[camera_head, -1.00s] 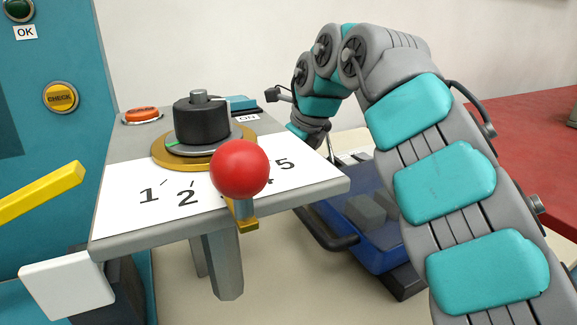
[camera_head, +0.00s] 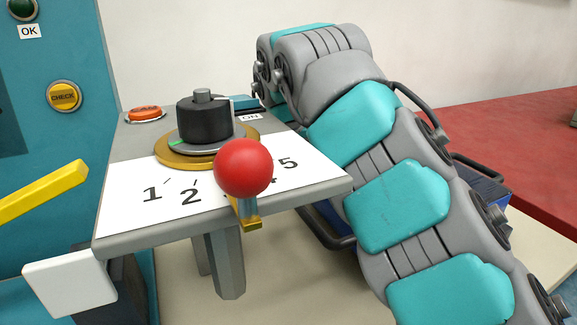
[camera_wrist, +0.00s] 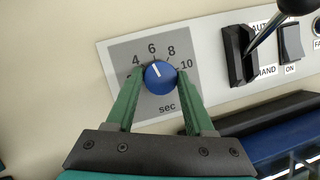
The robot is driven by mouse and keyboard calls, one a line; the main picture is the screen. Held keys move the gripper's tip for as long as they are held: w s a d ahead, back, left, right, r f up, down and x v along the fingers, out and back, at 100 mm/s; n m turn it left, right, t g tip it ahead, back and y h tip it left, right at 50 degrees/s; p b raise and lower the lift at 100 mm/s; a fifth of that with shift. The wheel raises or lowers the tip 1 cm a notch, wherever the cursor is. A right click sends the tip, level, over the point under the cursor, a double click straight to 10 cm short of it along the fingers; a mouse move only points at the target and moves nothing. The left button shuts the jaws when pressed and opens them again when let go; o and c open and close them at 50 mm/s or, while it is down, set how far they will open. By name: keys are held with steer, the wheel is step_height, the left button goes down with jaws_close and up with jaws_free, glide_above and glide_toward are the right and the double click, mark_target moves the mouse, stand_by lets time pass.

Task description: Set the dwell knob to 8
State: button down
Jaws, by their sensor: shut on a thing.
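The dwell knob (camera_wrist: 159,78) is a round blue knob with a white pointer line, on a grey plate marked 4, 6, 8, 10 and "sec". It shows in the wrist view, left of centre. The pointer points up and slightly left, toward the 6. My gripper (camera_wrist: 160,75) has its two green fingers on either side of the knob, shut on it. In the head view my fingers and this knob are hidden behind my arm and the grey table.
Right of the knob are a black lever (camera_wrist: 240,55) and a rocker switch (camera_wrist: 290,42) marked ON. In the head view, a grey table (camera_head: 225,205) carries a black dial (camera_head: 203,120), a red ball handle (camera_head: 243,167) and a red button (camera_head: 146,113). A yellow bar (camera_head: 42,192) juts out at left.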

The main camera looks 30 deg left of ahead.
steer(key=shift+a+m, duration=0.1)
steer(key=shift+m, duration=0.4)
steer(key=shift+c, duration=1.4)
jaws_free()
